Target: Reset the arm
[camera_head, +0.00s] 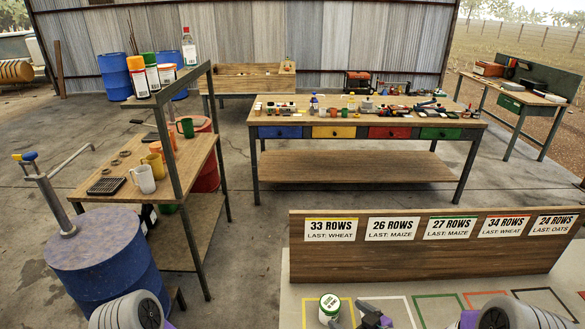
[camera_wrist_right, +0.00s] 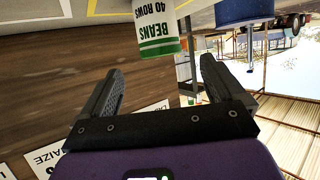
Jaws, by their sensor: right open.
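My right gripper (camera_head: 371,309) shows at the bottom of the head view, low over the pale table in front of the sign board. In the right wrist view the right gripper (camera_wrist_right: 161,66) is open, with its two black fingers spread and nothing between them. A white and green can (camera_head: 329,304) stands on the table just left of the gripper. In the wrist view the can (camera_wrist_right: 158,32), labelled BEANS 40 ROWS, shows upside down, just past the fingertips. Part of my left arm (camera_head: 130,312) shows at the bottom left; its gripper is outside the picture.
A wooden board (camera_head: 420,262) with row signs stands behind the can. Coloured outlines (camera_head: 395,312) mark the table top. A blue drum (camera_head: 105,255) with a pump and a shelf (camera_head: 120,180) of mugs stand left. A workbench (camera_head: 360,165) with tools stands behind, across open floor.

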